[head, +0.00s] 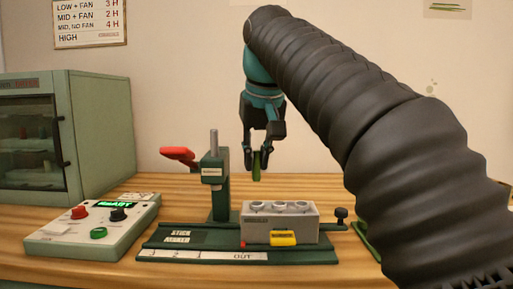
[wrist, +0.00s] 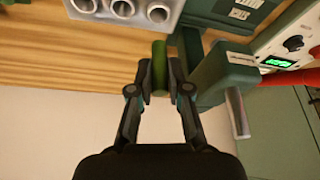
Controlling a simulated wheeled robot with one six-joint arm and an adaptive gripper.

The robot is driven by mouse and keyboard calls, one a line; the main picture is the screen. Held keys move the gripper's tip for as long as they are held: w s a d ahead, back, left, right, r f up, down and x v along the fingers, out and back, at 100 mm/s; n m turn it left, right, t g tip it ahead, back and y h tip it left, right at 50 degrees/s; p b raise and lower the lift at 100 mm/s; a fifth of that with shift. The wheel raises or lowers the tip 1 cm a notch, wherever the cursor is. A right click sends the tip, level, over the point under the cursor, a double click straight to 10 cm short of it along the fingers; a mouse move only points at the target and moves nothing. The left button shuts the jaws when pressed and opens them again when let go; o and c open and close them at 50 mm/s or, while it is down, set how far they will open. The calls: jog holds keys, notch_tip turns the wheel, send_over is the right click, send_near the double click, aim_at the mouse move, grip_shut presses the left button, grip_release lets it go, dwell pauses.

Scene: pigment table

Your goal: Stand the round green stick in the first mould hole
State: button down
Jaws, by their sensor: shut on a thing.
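My gripper (head: 258,158) is shut on the round green stick (head: 257,168), which hangs upright below the fingertips. The stick also shows between the fingers in the wrist view (wrist: 159,66). The grey mould block (head: 280,228) sits on the dark green press base, with three round holes in a row on its top. The stick is in the air above and behind the block, toward its left end, apart from it. The block's holes also show at the top edge of the wrist view (wrist: 122,10). I cannot tell which hole counts as first.
A green press post with a steel rod (head: 214,150) and red lever (head: 178,153) stands left of the block. A control box (head: 93,228) with knobs is at left, before a green cabinet (head: 104,125). A black knob (head: 341,214) is at the block's right.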

aim_at(255, 203)
jog(key=shift+f+b, duration=2.7)
jog(key=shift+f, duration=0.9)
jog(key=c, duration=1)
grip_release()
jog(key=shift+c, duration=0.2)
jog(key=v, duration=0.7)
jog(key=shift+r, duration=0.2)
jog(key=shift+s, duration=0.15)
